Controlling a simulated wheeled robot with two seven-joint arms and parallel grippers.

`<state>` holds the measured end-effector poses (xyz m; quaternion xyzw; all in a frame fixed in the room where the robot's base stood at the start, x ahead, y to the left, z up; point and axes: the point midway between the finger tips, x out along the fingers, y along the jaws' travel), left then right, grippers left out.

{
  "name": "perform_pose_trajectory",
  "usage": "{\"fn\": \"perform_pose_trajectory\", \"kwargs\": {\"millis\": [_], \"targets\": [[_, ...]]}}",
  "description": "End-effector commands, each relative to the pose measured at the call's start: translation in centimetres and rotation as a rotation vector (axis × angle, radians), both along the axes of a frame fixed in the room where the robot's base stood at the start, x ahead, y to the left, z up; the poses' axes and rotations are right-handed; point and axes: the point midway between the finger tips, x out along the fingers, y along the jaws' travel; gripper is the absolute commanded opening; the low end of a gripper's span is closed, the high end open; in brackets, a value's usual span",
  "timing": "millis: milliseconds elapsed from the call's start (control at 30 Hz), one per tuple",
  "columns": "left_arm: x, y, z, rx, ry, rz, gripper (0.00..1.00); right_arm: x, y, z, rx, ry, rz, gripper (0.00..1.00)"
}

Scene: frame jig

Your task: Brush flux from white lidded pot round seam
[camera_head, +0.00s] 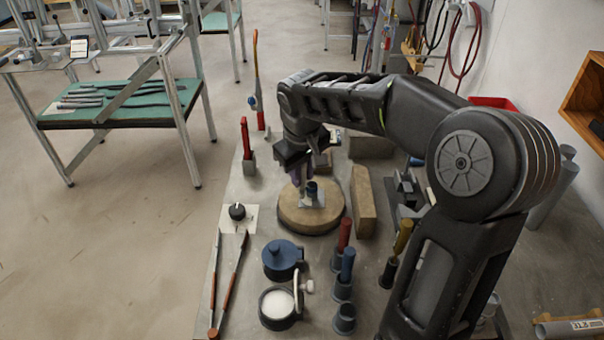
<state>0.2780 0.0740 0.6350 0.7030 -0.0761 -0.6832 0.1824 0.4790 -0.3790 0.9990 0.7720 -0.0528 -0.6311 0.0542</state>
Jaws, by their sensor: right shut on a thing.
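A tan round board (298,218) lies on the grey bench. On it sits a small metal plate with a short dark upright tube (312,188); the seam is too small to make out. An open dark pot with white contents (278,305) stands at the front, and a pot with a blue lid (281,257) stands just behind it. My right gripper (300,178) points down over the board, close to the tube. It is shut on a slim purplish thing, perhaps a brush, mostly hidden by the gripper. My left gripper is not in view.
Red (344,236), blue (347,263) and yellow (402,237) handled tools stand in holders; one front holder (344,320) looks empty. A tan block (363,202) lies right of the board. Long red-handled tools (230,280) lie along the bench's left edge, near a black knob (237,211).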

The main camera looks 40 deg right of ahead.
Motion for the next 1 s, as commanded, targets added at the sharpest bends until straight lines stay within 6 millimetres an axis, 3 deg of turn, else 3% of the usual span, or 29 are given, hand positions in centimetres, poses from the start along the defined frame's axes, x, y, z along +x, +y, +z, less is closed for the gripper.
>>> {"fn": "perform_pose_trajectory", "kwargs": {"millis": [533, 1000], "targets": [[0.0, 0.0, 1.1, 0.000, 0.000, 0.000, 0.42, 1.7, -1.4, 0.1, 0.001, 0.003, -0.002, 0.00], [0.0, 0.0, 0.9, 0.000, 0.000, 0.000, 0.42, 1.7, -1.4, 0.1, 0.000, 0.001, 0.000, 0.00]]}}
